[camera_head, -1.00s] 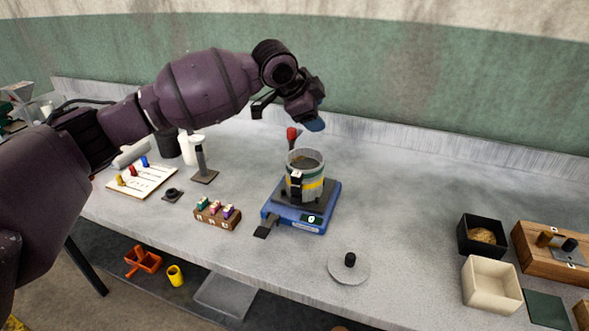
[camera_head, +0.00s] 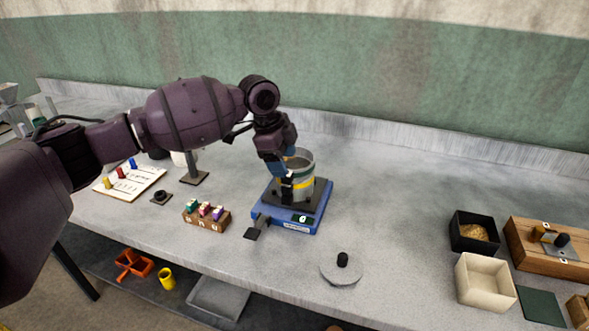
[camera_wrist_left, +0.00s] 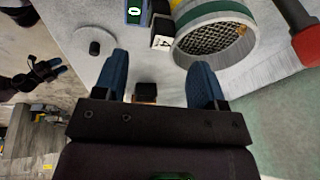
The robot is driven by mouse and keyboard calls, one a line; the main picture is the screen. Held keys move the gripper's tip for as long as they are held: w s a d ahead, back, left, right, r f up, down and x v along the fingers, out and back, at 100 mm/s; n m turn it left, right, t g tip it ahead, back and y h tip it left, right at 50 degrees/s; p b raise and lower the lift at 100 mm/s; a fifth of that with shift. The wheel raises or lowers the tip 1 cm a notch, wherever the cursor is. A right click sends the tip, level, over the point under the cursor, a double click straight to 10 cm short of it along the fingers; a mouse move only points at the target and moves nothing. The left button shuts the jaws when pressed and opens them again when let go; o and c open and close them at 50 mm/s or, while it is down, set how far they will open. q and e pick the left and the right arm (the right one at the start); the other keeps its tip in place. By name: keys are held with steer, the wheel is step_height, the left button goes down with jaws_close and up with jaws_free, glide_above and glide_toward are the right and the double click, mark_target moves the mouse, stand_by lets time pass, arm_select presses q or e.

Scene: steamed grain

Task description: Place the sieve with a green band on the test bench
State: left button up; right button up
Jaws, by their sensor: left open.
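A round stack of sieves (camera_head: 304,178) with a yellow band low on its side stands on the blue device (camera_head: 311,222) on the grey bench. A duller greenish band seems to run above the yellow one, partly hidden by my gripper. My left gripper (camera_head: 279,168) is at the stack's left side, in front of it. In the left wrist view the gripper (camera_wrist_left: 160,75) is open with nothing between its blue fingers. The sieve's rim and mesh (camera_wrist_left: 213,38) show beyond the right finger. A dark shape with a blue tip (camera_wrist_left: 42,74) looks like my right gripper, too small to read.
A round lid with a black knob (camera_head: 341,268) lies front right of the device. A rack of coloured blocks (camera_head: 206,217) stands to its left. A red-ended handle (camera_wrist_left: 303,35) is near the sieve. Black (camera_head: 474,233) and cream boxes (camera_head: 485,280) stand right.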

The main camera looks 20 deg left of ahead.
mark_target(294, 167)
arm_select(q)
steer(key=shift+x, duration=2.65)
steer(key=shift+w+a, duration=0.2)
steer(key=shift+c, duration=0.3)
steer(key=shift+r, duration=0.1)
steer(key=c, duration=1.1)
